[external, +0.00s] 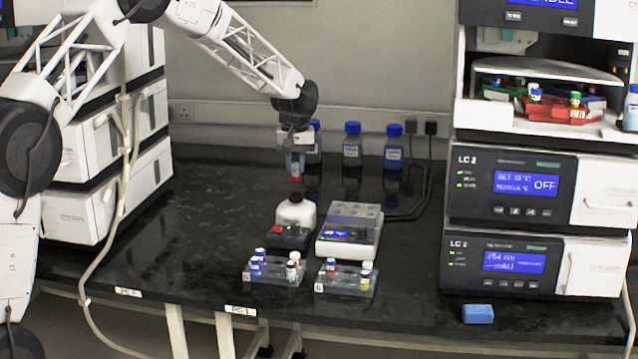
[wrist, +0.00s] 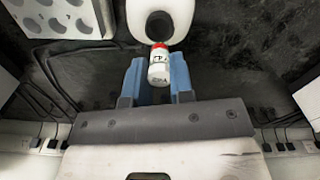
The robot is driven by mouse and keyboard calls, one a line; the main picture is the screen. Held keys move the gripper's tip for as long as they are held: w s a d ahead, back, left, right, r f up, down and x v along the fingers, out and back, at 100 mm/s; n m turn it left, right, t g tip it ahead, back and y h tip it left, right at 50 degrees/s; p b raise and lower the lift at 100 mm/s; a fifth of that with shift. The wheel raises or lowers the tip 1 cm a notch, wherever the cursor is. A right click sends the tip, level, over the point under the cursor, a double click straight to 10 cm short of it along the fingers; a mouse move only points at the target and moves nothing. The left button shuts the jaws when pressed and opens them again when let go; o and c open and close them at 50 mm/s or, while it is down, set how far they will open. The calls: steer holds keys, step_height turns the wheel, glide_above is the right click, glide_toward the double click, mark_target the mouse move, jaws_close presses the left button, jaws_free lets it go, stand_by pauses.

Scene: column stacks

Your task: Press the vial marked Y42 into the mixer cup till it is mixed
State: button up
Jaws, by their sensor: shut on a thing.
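My gripper (external: 296,160) is shut on a small white vial with a red cap (external: 295,173), held in the air above the mixer (external: 296,214). In the wrist view the vial (wrist: 158,70) sits between the blue fingers of my gripper (wrist: 158,84); its dark label print is too small to read for certain. The mixer's dark round cup (wrist: 160,25) lies just beyond the red cap in that view. In the external view the cup (external: 296,197) is below the vial, with a visible gap between them.
A grey block with round wells (external: 349,231) stands right of the mixer. Two clear racks, left (external: 274,277) and right (external: 345,286), hold several capped vials in front. Blue-capped bottles (external: 352,150) stand behind. A blue sponge (external: 478,314) lies at the front right.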

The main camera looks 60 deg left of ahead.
mark_target(295, 180)
steer(key=shift+f, duration=1.55)
